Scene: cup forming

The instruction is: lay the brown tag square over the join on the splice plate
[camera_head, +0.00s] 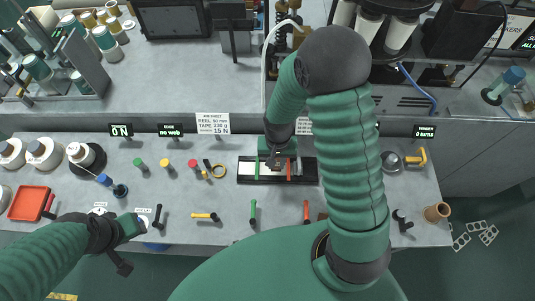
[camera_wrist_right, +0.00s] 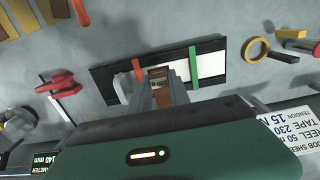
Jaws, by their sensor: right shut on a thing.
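The splice plate (camera_head: 247,172) is a dark plate with a white strip along it, on the grey bench in front of me. It also shows in the right wrist view (camera_wrist_right: 104,82). A red bar (camera_wrist_right: 138,68) and a green bar (camera_wrist_right: 193,67) cross the strip. My right gripper (camera_head: 278,166) is over the middle of the plate, shut on the brown tag (camera_wrist_right: 158,72), which shows between the fingertips and between the two bars. The fingers hide part of the tag and the join. I cannot tell whether the tag touches the strip. My left gripper (camera_head: 132,226) is at the front left, away from the plate; its jaws are unclear.
A yellow tape ring (camera_head: 218,171) lies left of the plate. Green (camera_head: 253,212), red (camera_head: 306,210) and yellow (camera_head: 205,216) handled tools lie in front. A red tray (camera_head: 28,203) and white rolls (camera_head: 43,153) are at the far left. A job sheet sign (camera_head: 213,123) stands behind.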

